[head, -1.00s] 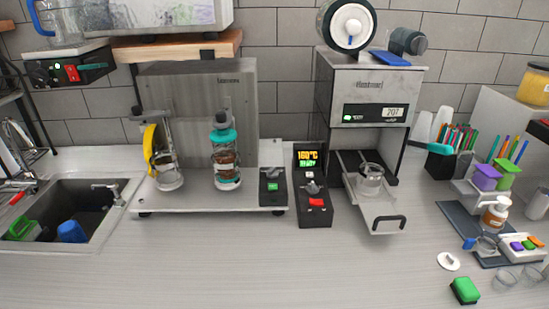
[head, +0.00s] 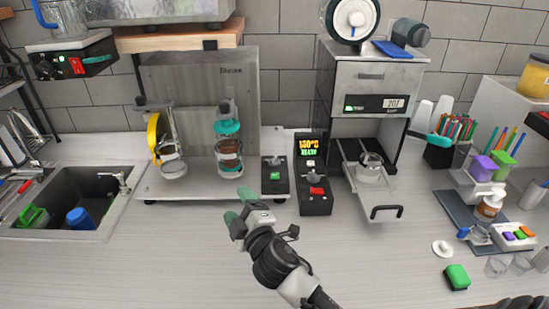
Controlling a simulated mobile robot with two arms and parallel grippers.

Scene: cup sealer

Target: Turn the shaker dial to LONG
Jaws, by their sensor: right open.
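The shaker (head: 200,70) stands at the back left on a light base, with two holders: one with a yellow piece (head: 153,135), one holding a teal-capped shaker bottle (head: 229,150). Its black control box (head: 277,187), at the base's right end, carries a small grey dial (head: 276,161) above a green display. The display text and dial pointing are too small to read. My right gripper (head: 240,206) is open and empty, its green fingertips in front of the base, left of and nearer than the control box, apart from it. My left gripper is not in view.
Right of the shaker stands a heater control box (head: 313,190) with a lit display, knob and red switch. Beyond it is the sealer (head: 372,75) with its tray pulled out (head: 385,212). A sink (head: 80,190) lies at left. The front counter is mostly clear.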

